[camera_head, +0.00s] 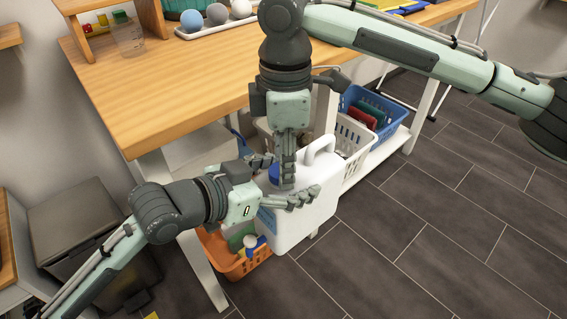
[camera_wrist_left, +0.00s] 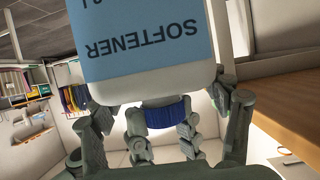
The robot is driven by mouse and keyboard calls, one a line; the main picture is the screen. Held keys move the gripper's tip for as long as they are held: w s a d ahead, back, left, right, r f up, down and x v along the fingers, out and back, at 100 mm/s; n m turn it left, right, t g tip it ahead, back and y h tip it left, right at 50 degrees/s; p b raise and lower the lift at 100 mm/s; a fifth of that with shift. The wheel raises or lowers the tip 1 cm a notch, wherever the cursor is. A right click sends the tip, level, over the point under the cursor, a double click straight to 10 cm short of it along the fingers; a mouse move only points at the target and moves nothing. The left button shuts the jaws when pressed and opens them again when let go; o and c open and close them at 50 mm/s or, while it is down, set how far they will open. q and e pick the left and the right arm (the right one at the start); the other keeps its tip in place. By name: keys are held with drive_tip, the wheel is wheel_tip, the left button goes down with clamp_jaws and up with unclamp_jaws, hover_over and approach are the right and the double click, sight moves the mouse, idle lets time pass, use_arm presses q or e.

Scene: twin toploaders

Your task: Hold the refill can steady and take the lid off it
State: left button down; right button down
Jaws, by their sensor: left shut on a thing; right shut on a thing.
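The refill can (camera_head: 318,207) is a white jug with a handle on top and a blue label. In the left wrist view its label (camera_wrist_left: 150,45) reads "SOFTENER" upside down. The blue lid (camera_head: 274,173) is at the can's top; it also shows in the left wrist view (camera_wrist_left: 172,111), close against the can. Whether any gap lies between them I cannot tell. My left gripper (camera_head: 279,180) reaches in from the left and is shut on the can near its top. My right gripper (camera_head: 284,178) points down from above, shut on the lid, its fingers partly hiding it.
A wooden table (camera_head: 190,80) stands behind, with a tray (camera_head: 215,27) of balls and a clear beaker (camera_head: 128,38). Below are an orange basket (camera_head: 238,268), a white basket (camera_head: 354,140) and a blue basket (camera_head: 388,104). The dark floor (camera_head: 420,225) at right is clear.

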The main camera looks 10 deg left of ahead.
use_arm(q)
drive_tip(key=shift+d+r, duration=0.15)
drive_tip(key=shift+r, duration=0.15)
use_arm(e)
drive_tip(key=n, duration=0.7)
drive_tip(key=shift+w+a+r+n, duration=0.1)
drive_tip(key=shift+w+a+n, duration=0.05)
drive_tip(key=shift+w+n, duration=0.15)
drive_tip(key=n, duration=0.4)
drive_tip(key=shift+a, duration=0.1)
drive_tip(key=n, duration=0.4)
drive_tip(key=shift+a, duration=0.1)
drive_tip(key=shift+w, duration=0.1)
drive_tip(key=shift+r, duration=0.2)
drive_tip(key=shift+r, duration=0.9)
drive_tip(key=shift+r, duration=0.1)
